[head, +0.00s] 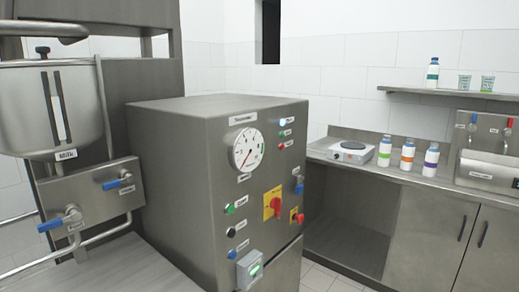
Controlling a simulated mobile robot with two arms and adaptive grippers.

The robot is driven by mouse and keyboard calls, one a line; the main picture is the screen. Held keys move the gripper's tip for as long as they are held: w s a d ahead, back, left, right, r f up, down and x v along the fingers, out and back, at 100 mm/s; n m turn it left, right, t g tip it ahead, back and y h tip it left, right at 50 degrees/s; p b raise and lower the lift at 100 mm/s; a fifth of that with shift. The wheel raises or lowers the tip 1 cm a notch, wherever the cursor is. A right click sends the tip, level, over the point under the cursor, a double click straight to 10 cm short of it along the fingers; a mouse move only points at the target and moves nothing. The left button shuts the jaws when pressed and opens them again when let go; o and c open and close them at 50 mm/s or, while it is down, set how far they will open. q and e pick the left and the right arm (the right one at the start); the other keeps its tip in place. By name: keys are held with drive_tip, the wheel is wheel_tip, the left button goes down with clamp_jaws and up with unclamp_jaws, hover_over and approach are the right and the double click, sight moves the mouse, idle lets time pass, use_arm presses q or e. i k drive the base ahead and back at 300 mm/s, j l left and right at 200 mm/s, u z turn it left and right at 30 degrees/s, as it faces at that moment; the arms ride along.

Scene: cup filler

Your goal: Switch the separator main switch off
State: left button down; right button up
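A steel control cabinet (185,155) stands in the middle of the head view. Its front carries a larger red rotary switch on a yellow plate (267,205) and a smaller red switch on yellow (292,216) to its right. The red handle of the larger one looks roughly upright. The labels are too small to read, so I cannot tell which one is the separator main switch. Neither of my grippers is in view.
The cabinet also bears a round gauge (246,149), several buttons and lamps, and a grey box with a green light (249,270). A milk tank (25,110) with blue-handled valves stands left.

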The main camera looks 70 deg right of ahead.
sight(276, 203)
drive_tip(key=z, duration=2)
